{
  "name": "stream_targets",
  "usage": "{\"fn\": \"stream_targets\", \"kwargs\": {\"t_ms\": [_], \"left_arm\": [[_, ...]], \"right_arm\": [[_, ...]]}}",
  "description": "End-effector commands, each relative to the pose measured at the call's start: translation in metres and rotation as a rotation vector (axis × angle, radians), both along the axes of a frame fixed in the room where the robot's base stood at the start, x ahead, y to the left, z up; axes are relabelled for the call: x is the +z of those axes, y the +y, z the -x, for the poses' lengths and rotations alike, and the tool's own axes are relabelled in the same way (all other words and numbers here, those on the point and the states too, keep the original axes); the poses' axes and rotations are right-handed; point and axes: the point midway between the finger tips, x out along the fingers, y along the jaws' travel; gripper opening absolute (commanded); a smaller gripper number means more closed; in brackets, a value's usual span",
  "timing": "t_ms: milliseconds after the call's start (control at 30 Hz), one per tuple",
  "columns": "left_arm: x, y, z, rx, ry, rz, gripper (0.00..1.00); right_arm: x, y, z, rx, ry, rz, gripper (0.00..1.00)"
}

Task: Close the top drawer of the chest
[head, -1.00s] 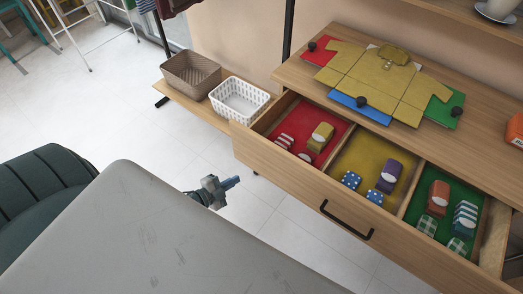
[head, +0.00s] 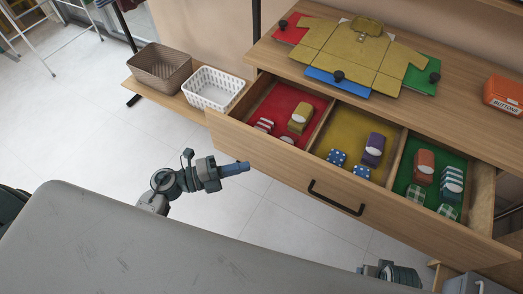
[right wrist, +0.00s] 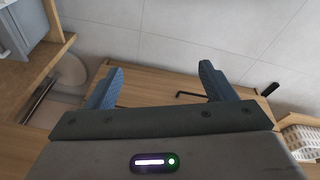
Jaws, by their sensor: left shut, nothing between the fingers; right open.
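The top drawer (head: 270,160) of the wooden chest (head: 450,108) stands pulled out. Its red, yellow and green compartments hold folded clothes rolls. A black bar handle (head: 336,198) is on its front. My left gripper (head: 240,168) is shut and empty, in front of the drawer's left part and apart from it. My right arm shows only partly at the bottom right of the head view. In the right wrist view my right gripper (right wrist: 162,88) is open with nothing between its fingers, and the drawer front with the handle (right wrist: 190,94) shows beyond them.
A brown basket (head: 160,68) and a white basket (head: 213,90) stand on a low shelf at left. A grey surface (head: 170,245) fills the foreground.

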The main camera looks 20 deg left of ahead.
Motion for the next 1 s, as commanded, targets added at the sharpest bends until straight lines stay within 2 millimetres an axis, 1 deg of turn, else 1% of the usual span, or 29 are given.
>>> {"fn": "stream_targets", "kwargs": {"t_ms": [33,100,267,300,400,500,667,1000], "left_arm": [[0.003,-0.008,-0.005,0.002,-0.002,0.006,0.00],[0.003,-0.019,-0.012,0.003,-0.002,0.005,0.00],[0.002,-0.039,-0.027,0.002,-0.001,0.004,0.00],[0.002,-0.039,-0.035,0.002,-0.002,0.001,0.00],[0.001,-0.042,-0.047,0.001,-0.001,0.001,0.00],[0.001,-0.044,-0.056,0.000,-0.001,0.001,0.00],[0.000,-0.045,-0.061,0.001,0.002,0.000,0.00],[0.000,-0.045,-0.061,0.001,0.001,0.001,0.00]], "right_arm": [[-0.004,0.000,0.001,-0.001,0.006,-0.001,0.77],[-0.010,-0.001,0.002,-0.002,0.010,-0.001,0.77],[-0.023,-0.002,0.005,-0.004,0.018,-0.002,0.77],[-0.025,-0.002,0.005,-0.004,0.020,-0.002,0.77],[-0.030,-0.003,0.006,-0.005,0.023,-0.002,0.77],[-0.033,-0.003,0.007,-0.006,0.024,-0.002,0.77],[-0.035,-0.003,0.007,-0.006,0.025,-0.002,0.77],[-0.036,-0.003,0.007,-0.006,0.025,-0.002,0.77]]}}
